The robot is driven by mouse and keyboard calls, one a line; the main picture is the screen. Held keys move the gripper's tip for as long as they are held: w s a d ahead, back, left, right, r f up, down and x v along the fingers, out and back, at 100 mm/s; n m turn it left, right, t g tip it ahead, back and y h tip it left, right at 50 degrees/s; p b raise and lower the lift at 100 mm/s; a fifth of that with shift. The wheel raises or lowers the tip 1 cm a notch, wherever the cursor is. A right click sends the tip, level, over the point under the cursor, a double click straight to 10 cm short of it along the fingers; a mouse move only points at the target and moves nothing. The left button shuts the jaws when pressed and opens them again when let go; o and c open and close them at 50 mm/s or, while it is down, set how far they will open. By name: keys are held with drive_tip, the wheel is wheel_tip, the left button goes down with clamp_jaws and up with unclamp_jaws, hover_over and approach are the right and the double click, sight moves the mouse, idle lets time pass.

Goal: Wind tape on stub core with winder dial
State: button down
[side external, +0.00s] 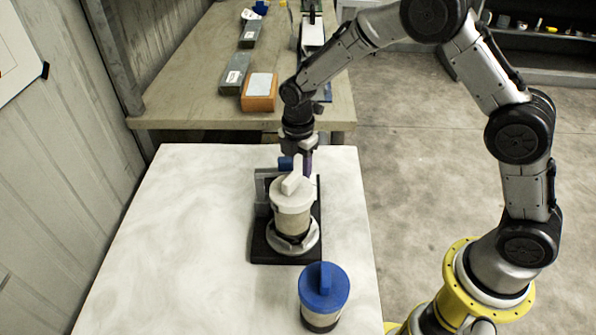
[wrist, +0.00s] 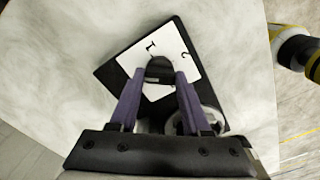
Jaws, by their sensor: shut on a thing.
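The winder dial shows in the wrist view as a black knob (wrist: 160,70) in front of a white plate (wrist: 190,62) marked 1 and 2. My gripper (wrist: 160,76) has its two purple fingers shut on the knob, one on each side. The pointed end of the knob is hard to make out. In the side view my gripper (side external: 300,165) reaches down behind a beige core with a white handled cap (side external: 292,195), which stands upright in a grey ring on a black base (side external: 262,249). The core hides the dial there. I cannot make out the tape clearly.
A second core with a blue cap (side external: 324,287) stands apart near the table's front edge. The white table (side external: 180,240) is clear to the left. A workbench (side external: 195,95) behind holds an orange block (side external: 259,92) and grey boxes (side external: 237,73).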

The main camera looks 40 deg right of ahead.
drive_tip(key=m, duration=0.7)
drive_tip(key=shift+r, duration=0.1)
drive_tip(key=m, duration=0.6)
drive_tip(key=shift+m, duration=0.4)
drive_tip(key=m, duration=1.3)
drive_tip(key=shift+m, duration=0.4)
drive_tip(key=shift+c, duration=1.8)
unclamp_jaws()
wheel_tip(320, 180, up, 14)
